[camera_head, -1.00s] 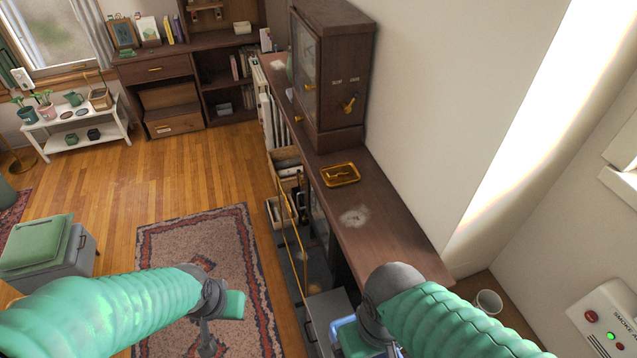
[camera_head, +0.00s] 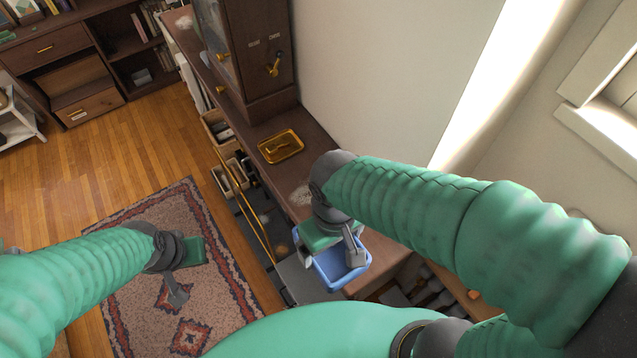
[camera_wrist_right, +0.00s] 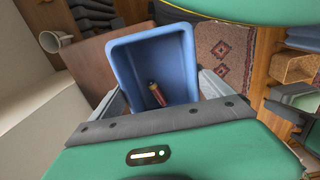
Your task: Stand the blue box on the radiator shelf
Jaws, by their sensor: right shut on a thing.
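The blue box (camera_head: 338,274) is an open-topped, tapered bin at the centre right of the head view. My right gripper (camera_head: 343,252) is shut on it, with one finger on each side in the wrist view. There the box (camera_wrist_right: 150,52) holds a small red-brown cylinder (camera_wrist_right: 158,95). The dark wooden shelf (camera_head: 302,172) runs along the wall. The box overlaps its near end in the head view; I cannot tell if they touch. My left gripper (camera_head: 185,275) hangs empty over the rug at left; its finger gap is unclear.
A gold tray (camera_head: 281,146) and a whitish patch (camera_head: 300,195) lie on the shelf. A tall dark cabinet (camera_head: 262,50) stands at its far end. A brass rail (camera_head: 243,205) and wooden bins (camera_head: 230,178) line its left side. A white mug (camera_wrist_right: 55,40) is beyond.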

